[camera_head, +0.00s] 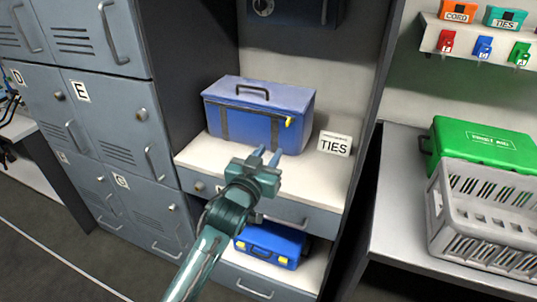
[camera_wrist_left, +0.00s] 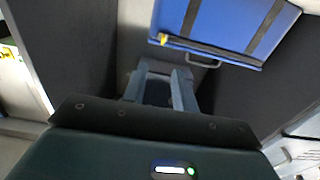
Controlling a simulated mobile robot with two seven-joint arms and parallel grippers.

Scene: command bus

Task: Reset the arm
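My left arm comes up from the bottom of the head view. Its left gripper (camera_head: 267,156) is in front of a blue case (camera_head: 262,113) with a dark handle on the white shelf. In the left wrist view the two fingers of the left gripper (camera_wrist_left: 161,88) stand apart with nothing between them. The blue case (camera_wrist_left: 225,25) shows there beyond the fingertips. Whether the fingers touch the case is hard to tell, but a gap seems to show. My right gripper is not in view.
A TIES sign (camera_head: 334,143) stands right of the case. A smaller blue case (camera_head: 270,244) is on the lower shelf. Grey lockers (camera_head: 110,115) fill the left. A green case (camera_head: 484,143) and a grey crate (camera_head: 485,220) are on the right counter. Small locks hang above.

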